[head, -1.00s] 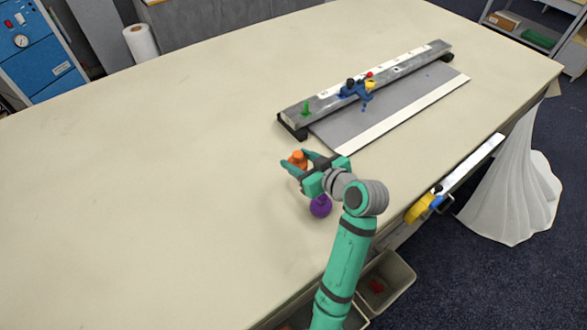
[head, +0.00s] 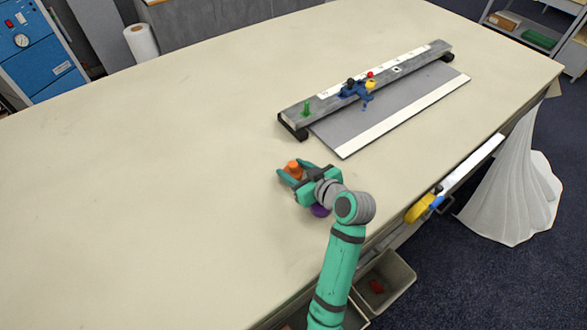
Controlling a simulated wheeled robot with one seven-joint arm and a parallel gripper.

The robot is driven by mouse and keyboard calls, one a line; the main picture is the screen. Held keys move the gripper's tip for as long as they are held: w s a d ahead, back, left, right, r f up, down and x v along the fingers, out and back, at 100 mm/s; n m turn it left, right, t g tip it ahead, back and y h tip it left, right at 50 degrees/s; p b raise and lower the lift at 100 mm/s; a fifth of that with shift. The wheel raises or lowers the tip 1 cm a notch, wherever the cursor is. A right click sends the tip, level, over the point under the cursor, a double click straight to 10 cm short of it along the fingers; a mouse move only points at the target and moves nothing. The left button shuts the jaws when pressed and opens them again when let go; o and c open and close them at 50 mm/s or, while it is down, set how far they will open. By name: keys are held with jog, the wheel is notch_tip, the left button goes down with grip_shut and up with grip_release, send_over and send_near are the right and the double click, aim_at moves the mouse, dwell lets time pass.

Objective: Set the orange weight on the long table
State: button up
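The orange weight (head: 294,168) is a small, knobbed piece between the fingers of my gripper (head: 292,172), which is green. My gripper is shut on it, and the fingers hide its lower part. It is over the near middle part of the long table (head: 160,190), which has a pale cloth top. I cannot tell whether the weight's underside touches the cloth.
A purple weight (head: 320,210) sits just beneath my gripper, partly hidden. A long grey rail device (head: 410,68) with a green peg (head: 306,109) and blue clamp (head: 356,89) lies behind right. A grey bin (head: 388,283) hangs below the near edge. The left tabletop is clear.

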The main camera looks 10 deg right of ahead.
jog(key=o, duration=0.4)
jog(key=shift+r, duration=0.15)
jog(key=v, duration=1.2)
